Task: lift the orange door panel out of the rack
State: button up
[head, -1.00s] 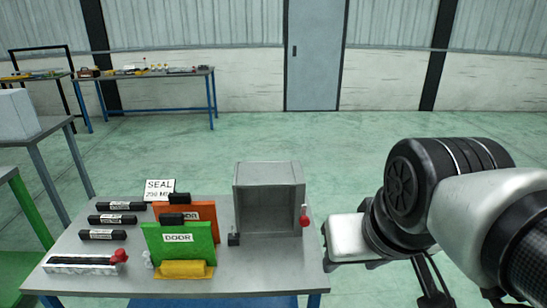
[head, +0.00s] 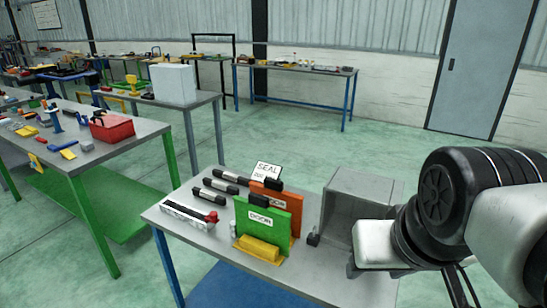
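The orange door panel (head: 285,200) stands upright on the grey table, behind the green door panel (head: 265,226), which hides much of it. A black handle sits on its top edge, and part of a label shows. A yellow block (head: 259,248), seemingly part of the rack, is at the foot of the green panel. The rest of the rack is hidden by the panels. My gripper (head: 366,275) hangs low at the right, beside the grey box, apart from both panels. Its fingers are dark and mostly hidden behind my white wrist, so their opening cannot be made out.
A grey open box (head: 352,195) stands right of the panels, close to my wrist. Several black labelled bars (head: 213,187) and a pale tray (head: 188,217) lie left on the table (head: 228,275). A SEAL sign (head: 267,170) stands behind. A green-legged table (head: 130,140) is at left.

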aim_at(289, 203)
jog(key=l+u, duration=0.45)
jog(key=u, duration=0.2)
jog(key=k+j, duration=0.1)
jog(key=j, duration=0.2)
jog(key=j+z, duration=0.25)
jog(key=j, duration=0.3)
jog(key=j+z, duration=0.25)
jog(key=j, duration=0.3)
jog(key=i+j+z, duration=0.65)
jog(key=i+j, duration=0.25)
